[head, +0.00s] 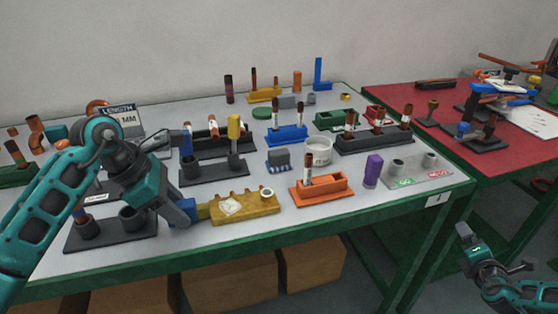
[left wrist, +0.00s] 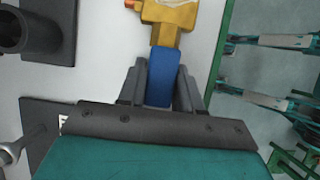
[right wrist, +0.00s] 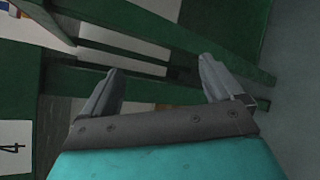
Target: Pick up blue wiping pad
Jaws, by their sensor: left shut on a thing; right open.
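A blue block (left wrist: 163,78), which I take for the blue wiping pad, sits between the fingers of my left gripper (left wrist: 161,88) in the left wrist view. Its far end meets a yellow piece (left wrist: 168,18); I cannot tell whether they are joined or only touching. In the head view the blue block (head: 182,211) shows at the left end of the yellow notched holder (head: 245,207), near the table's front edge. My left gripper is shut on the block, low over the table. My right gripper (right wrist: 160,85) is open and empty, off the table's right side; its hand shows in the head view (head: 488,265).
A black two-cup base (head: 105,240) stands left of my left gripper. Racks crowd the back. A red table (head: 500,170) stands at right.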

